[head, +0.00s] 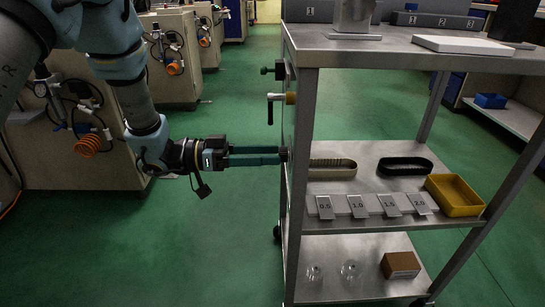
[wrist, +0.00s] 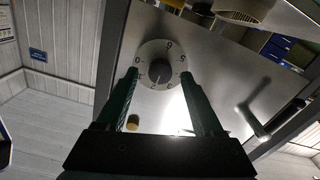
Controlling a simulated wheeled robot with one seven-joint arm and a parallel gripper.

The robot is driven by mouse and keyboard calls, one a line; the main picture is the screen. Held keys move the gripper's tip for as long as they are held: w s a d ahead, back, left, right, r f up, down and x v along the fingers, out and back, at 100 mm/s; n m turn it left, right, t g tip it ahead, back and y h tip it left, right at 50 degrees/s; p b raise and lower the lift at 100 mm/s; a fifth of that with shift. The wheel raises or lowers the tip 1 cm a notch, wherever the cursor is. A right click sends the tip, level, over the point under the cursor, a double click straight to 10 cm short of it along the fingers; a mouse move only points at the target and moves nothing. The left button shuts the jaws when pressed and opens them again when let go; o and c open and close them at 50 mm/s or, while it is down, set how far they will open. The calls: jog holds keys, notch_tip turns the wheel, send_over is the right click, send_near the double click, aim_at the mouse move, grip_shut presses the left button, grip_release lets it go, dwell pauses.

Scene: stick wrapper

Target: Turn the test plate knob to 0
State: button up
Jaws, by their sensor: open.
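The test plate knob (wrist: 160,71) is a dark round knob on a pale numbered dial, mounted on the metal side panel of the cart. In the wrist view a 0 shows at the dial's left edge; where the knob points is too small to tell. My gripper (wrist: 159,76) is open, its two green fingers on either side of the knob. Whether they touch it I cannot tell. In the head view my gripper (head: 279,155) reaches level from the left to the cart's side, with its tips at the panel; the knob is hardly visible there.
The green floor left of the cart is clear.

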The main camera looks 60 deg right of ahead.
jog(key=shift+s+d, duration=0.45)
jog(key=shift+s, duration=0.15)
jog(key=shift+c, duration=0.4)
grip_shut()
